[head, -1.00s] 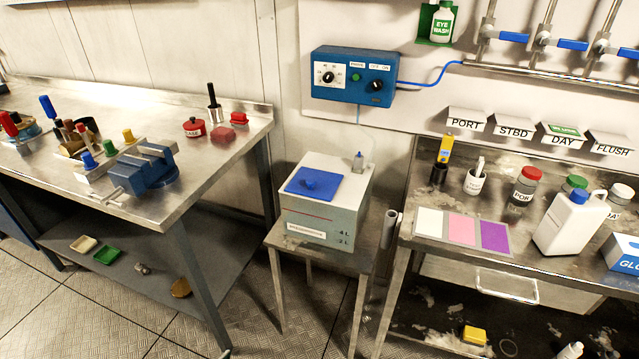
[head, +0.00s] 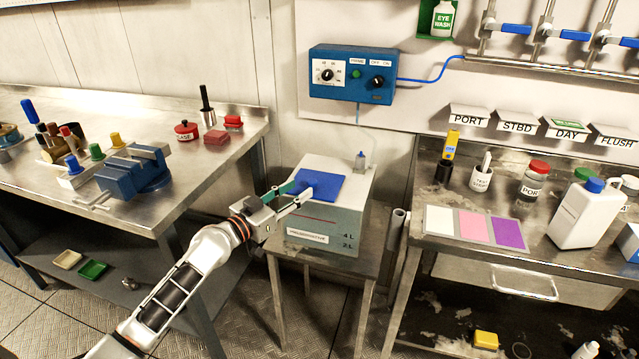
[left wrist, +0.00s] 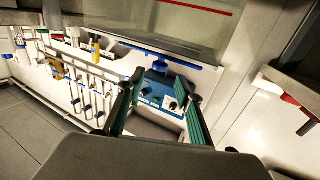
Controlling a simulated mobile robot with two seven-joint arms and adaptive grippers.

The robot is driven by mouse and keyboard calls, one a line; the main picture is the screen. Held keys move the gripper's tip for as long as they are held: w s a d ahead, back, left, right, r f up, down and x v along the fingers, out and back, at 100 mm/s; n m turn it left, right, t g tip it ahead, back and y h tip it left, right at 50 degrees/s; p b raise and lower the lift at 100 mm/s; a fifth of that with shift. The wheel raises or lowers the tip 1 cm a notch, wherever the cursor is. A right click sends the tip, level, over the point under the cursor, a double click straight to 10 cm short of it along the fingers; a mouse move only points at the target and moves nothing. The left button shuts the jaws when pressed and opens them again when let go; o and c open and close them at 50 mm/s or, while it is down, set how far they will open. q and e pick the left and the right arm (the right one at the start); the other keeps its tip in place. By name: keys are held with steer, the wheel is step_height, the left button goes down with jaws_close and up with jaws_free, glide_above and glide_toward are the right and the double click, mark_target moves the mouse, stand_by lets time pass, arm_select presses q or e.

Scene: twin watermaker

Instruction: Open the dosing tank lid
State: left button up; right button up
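The dosing tank (head: 310,235) is a pale box with a red level line on a small metal stand. Its flat blue lid (head: 332,186) lies on top and looks closed, with a blue knob partly hidden by my fingers. My left gripper (head: 301,189) reaches in from the left, low over the lid's left part, its fingertips at the knob. In the left wrist view the gripper (left wrist: 160,80) has its fingers apart, with the lid's blue edge (left wrist: 135,46) just beyond the tips. I cannot tell whether they touch the knob. My right gripper is not in view.
A small grey fitting (head: 360,160) stands on the tank's back right corner, below the blue control box (head: 351,75). A workbench (head: 225,165) with a blue vise (head: 135,172) is left. A bench with a white jug (head: 577,215) and coloured mat (head: 475,226) is right.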

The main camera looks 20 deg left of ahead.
mark_target(312, 181)
arm_select(q)
steer(key=x, duration=0.6)
steer(key=shift+w+d, duration=0.2)
steer(key=shift+w, duration=0.05)
jaws_close()
